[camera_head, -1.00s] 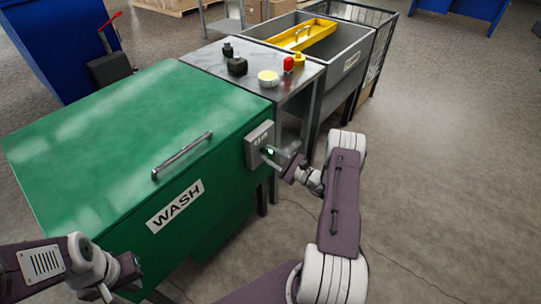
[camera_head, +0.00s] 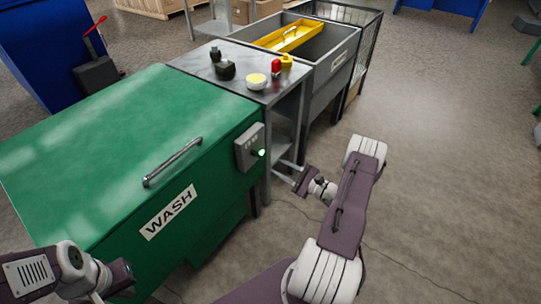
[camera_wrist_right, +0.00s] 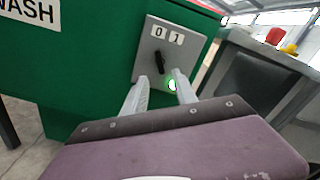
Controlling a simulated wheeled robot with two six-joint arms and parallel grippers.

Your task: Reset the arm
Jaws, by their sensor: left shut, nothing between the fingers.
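The green wash machine (camera_head: 95,150) has its lid closed, with a bar handle (camera_head: 172,162) and a "WASH" label. A grey switch box (camera_head: 249,147) is on its side; in the right wrist view the box (camera_wrist_right: 150,40) shows "0" and "1" above a black knob (camera_wrist_right: 160,62). A green light (camera_head: 262,153) glows on the box. My right gripper (camera_head: 283,173) is apart from the box, in front of it; the right wrist view shows its fingers (camera_wrist_right: 160,78) spread and empty. My left gripper (camera_head: 98,296) is shut and empty at the lower left, partly cut off.
A steel table (camera_head: 235,90) holds a yellow-topped round item (camera_head: 256,81), a red item (camera_head: 275,67) and black items. Behind it are a grey bin (camera_head: 345,60) with a yellow tray (camera_head: 290,36) and a wire cage. Open floor (camera_head: 440,150) lies to the right.

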